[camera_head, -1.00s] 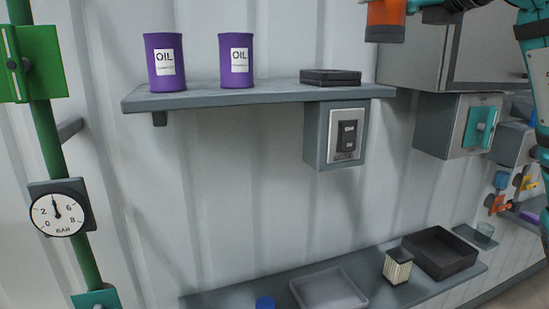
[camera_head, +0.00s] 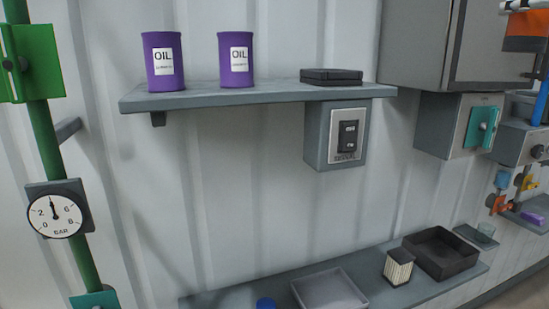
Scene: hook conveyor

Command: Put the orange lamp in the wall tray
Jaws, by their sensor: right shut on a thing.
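The orange lamp (camera_head: 526,30) is at the top right corner, with an orange body and a dark lower rim. It is held in the air, in front of the grey wall cabinet. My right gripper (camera_head: 541,66) is shut on the lamp at the right picture edge and is mostly cut off. Several trays show along the wall: a dark deep tray (camera_head: 462,262) and a light grey tray (camera_head: 318,300) on the lower shelf, and a flat black tray (camera_head: 330,75) on the upper shelf. I cannot tell which is the wall tray. My left gripper is not in view.
Two purple oil cans (camera_head: 163,62) stand on the upper shelf (camera_head: 205,95), with free room to their right. A switch box (camera_head: 347,137) hangs below it. A striped filter block (camera_head: 398,268) stands between the lower trays. A green pipe with a gauge (camera_head: 55,215) runs at left.

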